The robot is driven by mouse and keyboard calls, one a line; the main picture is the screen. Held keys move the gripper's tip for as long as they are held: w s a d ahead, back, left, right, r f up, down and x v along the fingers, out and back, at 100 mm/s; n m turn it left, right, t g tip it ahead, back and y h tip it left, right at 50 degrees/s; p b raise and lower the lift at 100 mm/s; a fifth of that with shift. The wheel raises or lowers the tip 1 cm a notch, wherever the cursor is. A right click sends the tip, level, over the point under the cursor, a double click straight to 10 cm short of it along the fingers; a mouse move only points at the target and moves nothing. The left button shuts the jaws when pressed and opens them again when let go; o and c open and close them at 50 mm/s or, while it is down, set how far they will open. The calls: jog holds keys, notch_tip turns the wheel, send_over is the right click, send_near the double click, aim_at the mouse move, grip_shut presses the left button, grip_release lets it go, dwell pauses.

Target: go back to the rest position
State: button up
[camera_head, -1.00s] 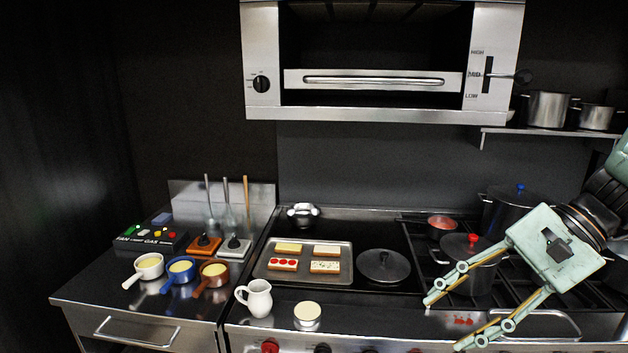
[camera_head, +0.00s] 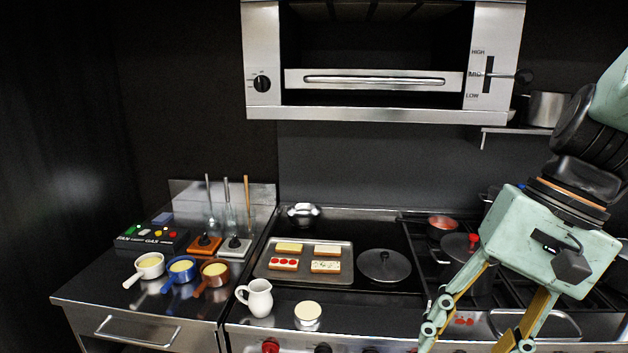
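My gripper (camera_head: 468,347) is at the lower right, in front of the right part of the stove. Its pale green fingers point down and are spread apart, with nothing seen between them. The fingertips run to or past the bottom edge of the picture. My arm comes in from the upper right and hides much of the right burners and the pots there.
A tray (camera_head: 262,277) with several topped slices lies on the stove, beside a lidded pan (camera_head: 384,266). A white jug (camera_head: 259,299) and a small round pot (camera_head: 308,314) stand in front. Three small saucepans (camera_head: 181,270) stand on the left counter. A grill (camera_head: 375,114) hangs above.

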jog(key=s+r+n+t+h, duration=0.4)
jog(key=s+r+n, duration=0.1)
jog(key=s, duration=0.3)
jog(key=shift+s+d+r, duration=0.25)
jog(key=shift+d+r, duration=0.2)
jog(key=shift+r, duration=0.05)
dwell(0.4)
